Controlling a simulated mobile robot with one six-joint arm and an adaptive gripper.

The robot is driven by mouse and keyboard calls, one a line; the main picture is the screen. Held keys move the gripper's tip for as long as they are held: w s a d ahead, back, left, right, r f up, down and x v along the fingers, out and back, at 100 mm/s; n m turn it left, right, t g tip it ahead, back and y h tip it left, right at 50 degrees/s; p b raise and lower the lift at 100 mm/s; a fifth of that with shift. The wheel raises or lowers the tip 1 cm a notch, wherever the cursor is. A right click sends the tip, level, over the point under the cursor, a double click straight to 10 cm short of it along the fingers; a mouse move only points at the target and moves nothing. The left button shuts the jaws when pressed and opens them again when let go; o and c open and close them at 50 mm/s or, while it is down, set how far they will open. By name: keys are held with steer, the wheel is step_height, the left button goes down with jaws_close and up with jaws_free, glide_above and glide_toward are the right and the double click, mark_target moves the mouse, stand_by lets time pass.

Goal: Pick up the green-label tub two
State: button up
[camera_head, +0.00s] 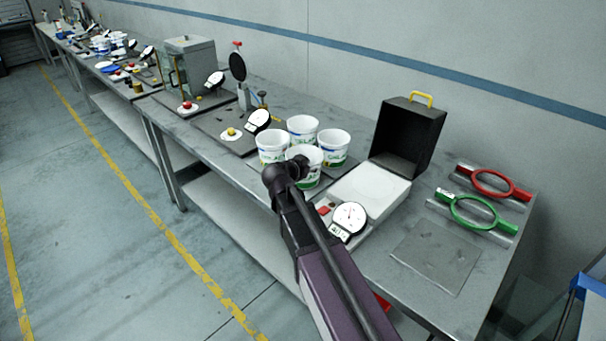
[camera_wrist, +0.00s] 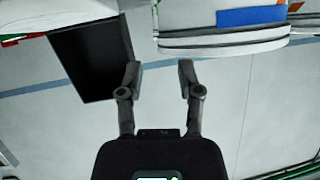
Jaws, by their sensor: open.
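Several white tubs stand close together on the bench in the head view. The front tub (camera_head: 309,178) and the right tub (camera_head: 335,146) show green lettering. The left tub (camera_head: 271,146) and the back tub (camera_head: 301,125) show blue on their labels. I cannot tell which tub is number two. My gripper (camera_head: 299,163) is at the front tub and hides part of it; contact is unclear. In the wrist view my gripper (camera_wrist: 160,75) is open with nothing between its fingers. A white rimmed tub with a blue patch (camera_wrist: 252,16) appears at upper right, beyond the fingers.
A black case (camera_head: 408,137) with a yellow handle and a white scale plate (camera_head: 370,191) stand right of the tubs. A dial gauge (camera_head: 348,220) is in front. Red (camera_head: 493,184) and green (camera_head: 473,212) ring tools lie farther right. A flat plate (camera_head: 437,257) lies near the front edge.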

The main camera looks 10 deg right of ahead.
mark_target(319, 163)
steer(key=shift+d, duration=0.1)
stand_by(0.3)
steer(key=b+x, duration=0.2)
steer(key=x, duration=0.2)
steer(key=shift+w+f, duration=0.1)
steer(key=shift+f, duration=0.15)
steer(key=shift+w+d+f, duration=0.15)
steer(key=shift+w+d, duration=0.2)
jaws_close()
